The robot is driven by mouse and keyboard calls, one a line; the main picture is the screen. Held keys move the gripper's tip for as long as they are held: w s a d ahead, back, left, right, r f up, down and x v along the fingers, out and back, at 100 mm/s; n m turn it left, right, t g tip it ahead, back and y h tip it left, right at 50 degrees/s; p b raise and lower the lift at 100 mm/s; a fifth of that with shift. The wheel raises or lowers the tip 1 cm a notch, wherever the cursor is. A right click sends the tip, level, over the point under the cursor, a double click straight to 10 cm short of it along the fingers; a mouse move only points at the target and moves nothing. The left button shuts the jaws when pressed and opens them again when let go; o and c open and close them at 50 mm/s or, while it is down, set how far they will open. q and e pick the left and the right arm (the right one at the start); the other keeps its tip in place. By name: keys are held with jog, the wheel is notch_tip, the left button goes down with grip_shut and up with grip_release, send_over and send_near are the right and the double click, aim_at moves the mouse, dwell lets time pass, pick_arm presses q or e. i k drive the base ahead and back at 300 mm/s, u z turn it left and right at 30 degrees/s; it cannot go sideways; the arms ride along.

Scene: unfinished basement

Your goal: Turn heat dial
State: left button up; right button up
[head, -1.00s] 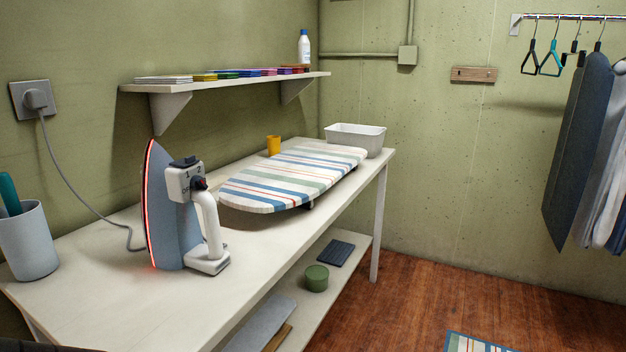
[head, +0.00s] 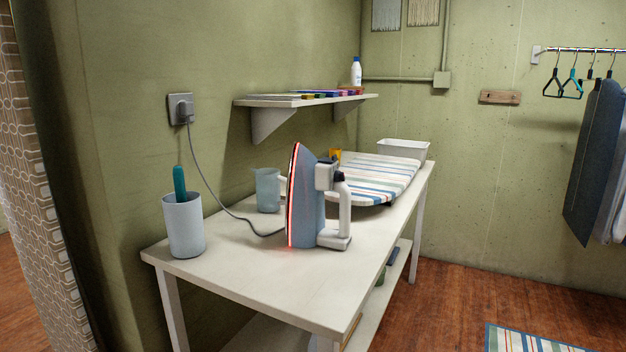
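An iron (head: 305,205) stands upright on its heel on the white table (head: 240,275), with its blue-grey body to the left and white handle to the right. Its soleplate edge glows red. The heat dial (head: 327,175) appears to be in the white and dark block at the top of the handle; its markings are too small to read now. The iron's grey cord runs to a plug in the wall socket (head: 180,109). Neither of my grippers is in view.
A light grey cup (head: 184,228) with a teal-handled item stands at the table's near left corner. A jug (head: 267,190) stands behind the iron. A striped ironing board (head: 375,180) and a white bin (head: 403,150) lie beyond. A shelf (head: 300,100) overhangs the back. The table's front is clear.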

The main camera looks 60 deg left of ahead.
aim_at(338, 176)
jog(key=u, duration=1.6)
